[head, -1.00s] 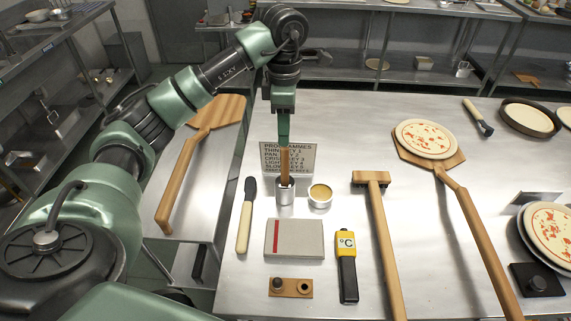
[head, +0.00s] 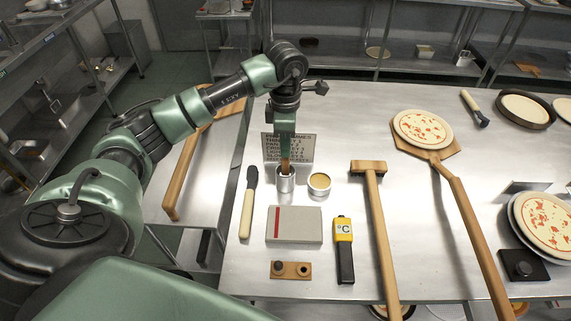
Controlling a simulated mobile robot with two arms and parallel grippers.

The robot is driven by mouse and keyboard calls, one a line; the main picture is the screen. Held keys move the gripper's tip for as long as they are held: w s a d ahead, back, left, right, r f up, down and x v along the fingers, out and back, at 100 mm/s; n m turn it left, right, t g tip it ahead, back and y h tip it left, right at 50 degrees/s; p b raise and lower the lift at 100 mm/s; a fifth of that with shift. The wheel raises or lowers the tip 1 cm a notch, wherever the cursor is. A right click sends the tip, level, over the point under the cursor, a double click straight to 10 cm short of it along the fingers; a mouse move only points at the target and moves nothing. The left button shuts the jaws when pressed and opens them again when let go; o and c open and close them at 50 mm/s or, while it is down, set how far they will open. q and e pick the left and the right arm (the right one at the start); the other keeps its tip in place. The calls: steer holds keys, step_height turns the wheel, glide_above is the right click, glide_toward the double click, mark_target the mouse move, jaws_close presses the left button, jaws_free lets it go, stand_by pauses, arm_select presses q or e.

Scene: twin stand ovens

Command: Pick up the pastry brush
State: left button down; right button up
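A wooden handle, which looks like the pastry brush (head: 285,168), stands upright in a small metal cup (head: 285,183) on the steel table. Its lower end is hidden inside the cup. My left gripper (head: 285,158) points down over the handle, with its fingers at the handle's upper part. The fingers overlap in this view, so I cannot tell whether they are closed on it. My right gripper is not in view.
A small pot of yellow contents (head: 319,185) stands close right of the cup. A sign (head: 290,148) is just behind. A dark-headed tool (head: 248,203) lies left, a book (head: 294,225) and thermometer (head: 343,250) in front, a wooden tool (head: 378,235) to the right.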

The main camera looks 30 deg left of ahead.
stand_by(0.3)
arm_select(q)
step_height(320, 180, up, 9)
steer(key=shift+w+f+b, duration=0.1)
steer(key=shift+f+b, duration=0.05)
steer(key=shift+b, duration=1.05)
step_height(320, 180, up, 11)
steer(key=p, duration=0.1)
steer(key=shift+p, duration=0.4)
stand_by(0.6)
